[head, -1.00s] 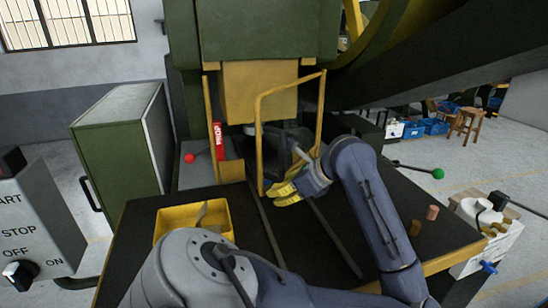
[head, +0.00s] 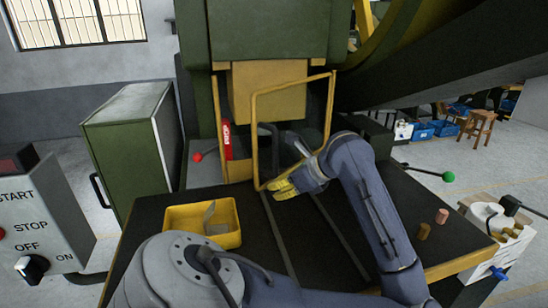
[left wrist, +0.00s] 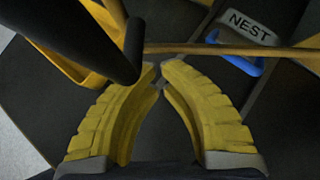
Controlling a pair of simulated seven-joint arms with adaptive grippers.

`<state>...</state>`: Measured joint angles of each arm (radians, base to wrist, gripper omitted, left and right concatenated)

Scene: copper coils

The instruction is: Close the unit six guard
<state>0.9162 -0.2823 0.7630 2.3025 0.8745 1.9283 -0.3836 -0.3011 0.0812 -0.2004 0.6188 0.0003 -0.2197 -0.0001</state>
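The guard (head: 255,130) is a yellow tubular frame in front of the press opening, standing partly swung out at an angle. My left gripper (head: 277,187) has yellow ribbed fingers and is at the guard's lower free corner. In the left wrist view the fingertips (left wrist: 160,67) almost meet, with nothing visible between them. A yellow bar (left wrist: 230,49) runs just beyond the tips; I cannot tell whether they touch it. A dark cylinder (left wrist: 133,50) hides part of the left side. My right gripper is not in view.
A red prop (head: 227,138) stands left of the press opening. A yellow bin (head: 190,243) with a grey tool is on the dark table. Two copper-coloured pieces (head: 442,216) lie at right. A NEST label (left wrist: 252,27) and a blue handle (left wrist: 243,66) show in the left wrist view.

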